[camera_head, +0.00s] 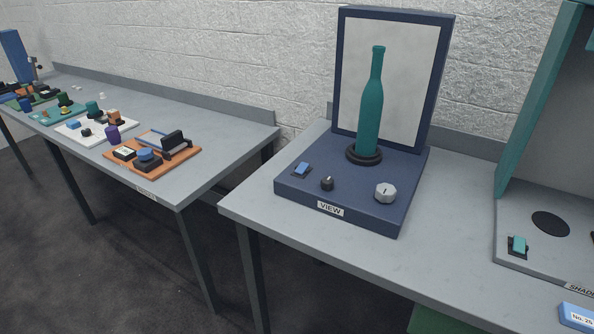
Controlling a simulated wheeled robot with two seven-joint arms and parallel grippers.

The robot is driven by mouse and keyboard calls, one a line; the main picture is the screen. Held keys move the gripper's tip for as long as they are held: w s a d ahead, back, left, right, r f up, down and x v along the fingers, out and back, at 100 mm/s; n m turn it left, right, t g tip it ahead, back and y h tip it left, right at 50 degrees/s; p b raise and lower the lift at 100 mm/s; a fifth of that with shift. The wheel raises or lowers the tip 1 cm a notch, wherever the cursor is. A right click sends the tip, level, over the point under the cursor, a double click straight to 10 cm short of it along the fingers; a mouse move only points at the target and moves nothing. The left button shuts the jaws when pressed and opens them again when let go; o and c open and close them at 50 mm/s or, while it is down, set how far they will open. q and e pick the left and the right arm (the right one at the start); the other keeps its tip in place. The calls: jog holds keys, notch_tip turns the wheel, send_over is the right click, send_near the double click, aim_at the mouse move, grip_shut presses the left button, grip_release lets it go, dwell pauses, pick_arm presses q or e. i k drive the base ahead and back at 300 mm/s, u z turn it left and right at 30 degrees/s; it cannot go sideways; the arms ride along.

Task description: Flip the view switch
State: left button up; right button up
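The view station is a dark blue box (340,220) with a "VIEW" label (330,209) on its front, standing on the grey table. A small blue rocker switch (302,169) sits at the left of its top face. A black knob (327,184) and a silver faceted knob (385,191) are to its right. A teal bottle (370,110) stands upright on a round black spindle base (364,154) before a pale, blue-framed panel (403,60). Neither of my grippers is in view.
A grey station with a teal switch (518,245) stands at the right, with a blue "No. 25" tag (579,317) near it. The left table holds several coloured trays, including an orange one (182,160). A gap separates the two tables. The table left of the silver knob's front is bare.

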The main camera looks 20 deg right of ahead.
aim_at(301, 170)
jog(key=u, duration=1)
jog(key=i, duration=1.05)
jog(key=z, duration=0.95)
